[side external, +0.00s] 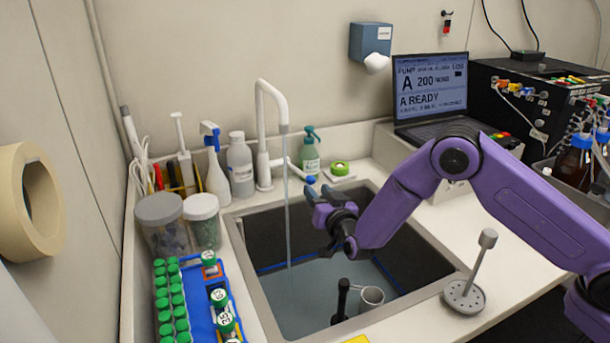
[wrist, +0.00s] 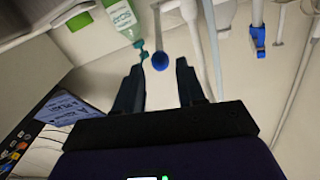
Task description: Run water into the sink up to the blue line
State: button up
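The sink (side external: 240,262) is a dark basin with greyish water (side external: 310,290) in it. A blue line (side external: 272,267) runs along its inner walls; the water surface looks close to this line, but I cannot tell the exact gap. A thin stream (side external: 287,215) falls from the white tap (side external: 262,130) into the water. The tap's lever ends in a blue tip (side external: 311,180), which also shows in the wrist view (wrist: 160,61). My gripper (side external: 316,202) is open just in front of the tip. In the wrist view its fingers (wrist: 159,68) stand either side of the tip, apart from it.
A mug (side external: 371,297) and a dark upright handle (side external: 342,298) are in the sink. Bottles, including a green pump bottle (side external: 310,155), stand behind it. A blue rack of green-capped tubes (side external: 200,310) is at left.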

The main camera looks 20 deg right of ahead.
aim_at(297, 170)
jog(key=shift+w+d, duration=0.15)
jog(key=shift+w, duration=2.25)
jog(key=shift+w+d, duration=0.1)
jog(key=shift+w, duration=2.3)
jog(key=shift+c, duration=0.3)
